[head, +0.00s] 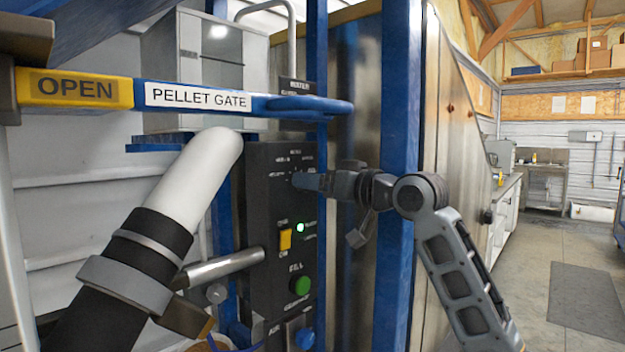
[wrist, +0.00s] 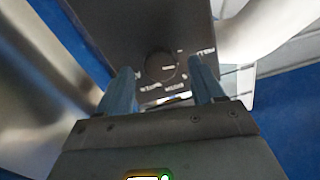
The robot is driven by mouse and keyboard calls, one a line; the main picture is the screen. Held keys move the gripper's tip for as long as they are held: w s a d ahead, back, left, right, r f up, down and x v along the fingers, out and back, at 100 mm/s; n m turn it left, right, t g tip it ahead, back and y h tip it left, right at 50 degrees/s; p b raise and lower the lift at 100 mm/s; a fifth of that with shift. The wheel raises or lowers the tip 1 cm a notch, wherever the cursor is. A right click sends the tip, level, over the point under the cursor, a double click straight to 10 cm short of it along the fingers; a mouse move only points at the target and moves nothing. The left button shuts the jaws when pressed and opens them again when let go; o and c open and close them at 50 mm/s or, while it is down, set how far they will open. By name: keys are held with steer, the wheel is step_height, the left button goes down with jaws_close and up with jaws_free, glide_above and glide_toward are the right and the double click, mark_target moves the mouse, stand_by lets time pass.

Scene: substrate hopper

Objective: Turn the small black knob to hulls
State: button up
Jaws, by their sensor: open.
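The small black knob (wrist: 160,67) shows in the wrist view as a round dial on a black control box, ringed by small white labels. The labels appear upside down there and are too blurred to read surely, so I cannot tell which one the knob points to. My gripper (wrist: 163,84) is open, one blue finger on each side of the knob in that view. I cannot tell whether either finger touches it. In the head view my gripper (head: 308,182) reaches from the right to the upper part of the control box (head: 262,200), and its fingers hide the knob.
A pellet gate handle (head: 195,96) crosses the upper left. Blue posts (head: 398,150) stand close to my arm. Open floor lies at the right.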

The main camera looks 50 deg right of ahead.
steer(key=shift+w, duration=0.7)
steer(key=c, duration=1.1)
steer(key=shift+o, duration=0.2)
steer(key=shift+m+p, duration=0.3)
steer(key=shift+p, duration=0.1)
steer(key=shift+m+p, duration=3.6)
steer(key=shift+p, duration=0.25)
steer(key=shift+d, duration=0.1)
